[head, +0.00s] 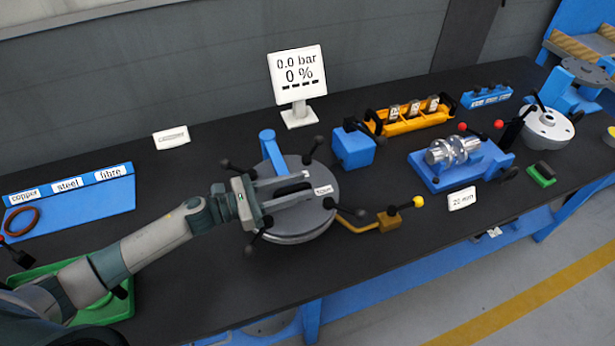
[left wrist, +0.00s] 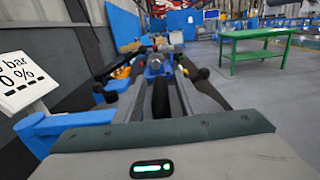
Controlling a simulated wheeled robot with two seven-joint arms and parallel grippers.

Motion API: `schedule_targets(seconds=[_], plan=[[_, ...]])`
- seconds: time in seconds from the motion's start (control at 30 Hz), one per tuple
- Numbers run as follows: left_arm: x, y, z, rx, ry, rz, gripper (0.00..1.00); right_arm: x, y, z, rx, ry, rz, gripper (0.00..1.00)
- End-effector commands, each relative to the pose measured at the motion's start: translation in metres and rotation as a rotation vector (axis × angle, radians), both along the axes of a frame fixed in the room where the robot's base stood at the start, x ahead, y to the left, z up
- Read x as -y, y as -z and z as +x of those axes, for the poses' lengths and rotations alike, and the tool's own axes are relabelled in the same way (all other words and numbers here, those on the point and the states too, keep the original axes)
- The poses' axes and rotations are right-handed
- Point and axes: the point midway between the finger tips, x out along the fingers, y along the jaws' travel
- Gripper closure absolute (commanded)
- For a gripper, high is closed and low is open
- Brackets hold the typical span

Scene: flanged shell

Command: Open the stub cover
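A round grey cover (head: 288,228) with a small white label lies on the bench, with black-knobbed rods around its rim. My left gripper (head: 311,187) reaches over it from the left. Its two fingers are apart, and a dark bar-like part shows between them. In the left wrist view the fingers (left wrist: 160,84) lie on either side of a black part (left wrist: 160,98), with visible gaps beside it. Whether the fingers touch the cover is not clear. My right gripper is not in view.
A display (head: 298,75) reads 0.0 bar and 0 %. A blue block (head: 352,148), a yellow rack (head: 410,118) and a blue fixture (head: 455,175) stand to the right. A yellow-knobbed brass-coloured lever (head: 388,221) sits beside the cover.

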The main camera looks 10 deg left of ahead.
Motion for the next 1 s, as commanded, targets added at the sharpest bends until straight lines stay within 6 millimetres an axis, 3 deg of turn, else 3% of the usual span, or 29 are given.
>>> schedule_targets(seconds=[0.23,0.63,0.67,0.8,1.0], plan=[[0.022,-0.002,0.015,0.0,0.001,0.0,0.64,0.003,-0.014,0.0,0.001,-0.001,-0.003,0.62],[0.027,0.0,0.018,0.001,0.001,0.001,0.64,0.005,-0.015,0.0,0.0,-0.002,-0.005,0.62],[0.027,0.0,0.018,0.001,0.001,0.001,0.66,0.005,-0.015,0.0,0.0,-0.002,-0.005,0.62],[0.026,0.0,0.018,0.001,0.001,0.001,1.0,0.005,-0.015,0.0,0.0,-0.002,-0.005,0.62],[0.026,0.0,0.017,0.0,0.001,0.001,1.0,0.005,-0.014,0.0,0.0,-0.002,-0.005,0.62]])
